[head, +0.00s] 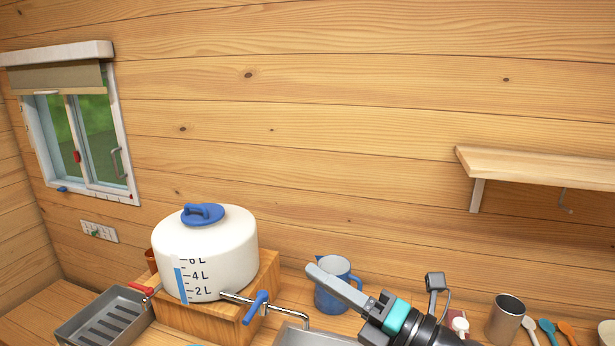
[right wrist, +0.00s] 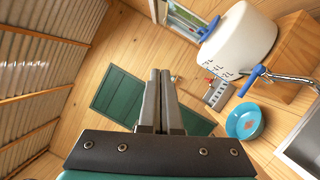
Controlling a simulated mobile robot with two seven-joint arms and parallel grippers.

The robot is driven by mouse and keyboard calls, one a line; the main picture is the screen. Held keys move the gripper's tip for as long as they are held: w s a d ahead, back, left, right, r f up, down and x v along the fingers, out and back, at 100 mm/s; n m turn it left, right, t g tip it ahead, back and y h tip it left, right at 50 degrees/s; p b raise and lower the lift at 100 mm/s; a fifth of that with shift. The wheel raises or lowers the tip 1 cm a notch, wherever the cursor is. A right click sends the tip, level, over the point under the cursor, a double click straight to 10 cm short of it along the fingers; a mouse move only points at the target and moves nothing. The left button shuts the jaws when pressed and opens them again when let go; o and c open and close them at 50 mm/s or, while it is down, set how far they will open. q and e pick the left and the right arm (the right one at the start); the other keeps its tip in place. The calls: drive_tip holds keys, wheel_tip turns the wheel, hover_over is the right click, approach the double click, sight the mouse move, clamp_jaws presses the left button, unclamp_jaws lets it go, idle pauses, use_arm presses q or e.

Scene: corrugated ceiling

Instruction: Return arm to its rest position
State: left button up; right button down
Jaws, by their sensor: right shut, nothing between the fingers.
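My right arm comes in from the lower right in the head view. Its gripper (head: 312,270) is shut and empty, with the fingers pointing up and left in front of a blue jug (head: 333,291). In the right wrist view the two grey fingers of the right gripper (right wrist: 160,74) lie side by side, with nothing held between them. My left gripper is not in view.
A white water tank (head: 205,255) with a blue lid and taps stands on a wooden block (head: 262,285). A grey tray (head: 105,322) is at left, and a metal cup (head: 506,318) and utensils at right. A shelf (head: 540,165) juts from the wall. A blue bowl (right wrist: 245,122) shows in the wrist view.

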drive_tip(key=d+f+m+t+h, duration=0.2)
drive_tip(key=d+f+m+h, duration=0.45)
drive_tip(key=m, duration=0.55)
drive_tip(key=d+f+m+t+h, duration=0.25)
drive_tip(key=d+m+h, duration=0.45)
drive_tip(key=m+h, duration=0.4)
drive_tip(key=s+f+m+g+y, duration=0.1)
drive_tip(key=s+f+m+g, duration=0.3)
drive_tip(key=s+f+g, duration=0.5)
drive_tip(key=s+f+m+g, duration=0.3)
drive_tip(key=s+f+m, duration=0.35)
drive_tip(key=s, duration=0.65)
drive_tip(key=s+f+n+g+b, duration=0.3)
drive_tip(key=f+b, duration=0.8)
drive_tip(key=f, duration=2.5)
use_arm(q)
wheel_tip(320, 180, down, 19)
drive_tip(key=b, duration=0.8)
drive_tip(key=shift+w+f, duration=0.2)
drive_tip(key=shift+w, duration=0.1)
use_arm(e)
drive_tip(key=s+d+f, duration=0.1)
drive_tip(key=s+f, duration=0.6)
drive_tip(key=f, duration=0.3)
drive_tip(key=s+d+f, duration=0.2)
drive_tip(key=s+f, duration=0.6)
drive_tip(key=f, duration=0.2)
drive_tip(key=shift+f+m, duration=0.35)
drive_tip(key=shift+f, duration=0.05)
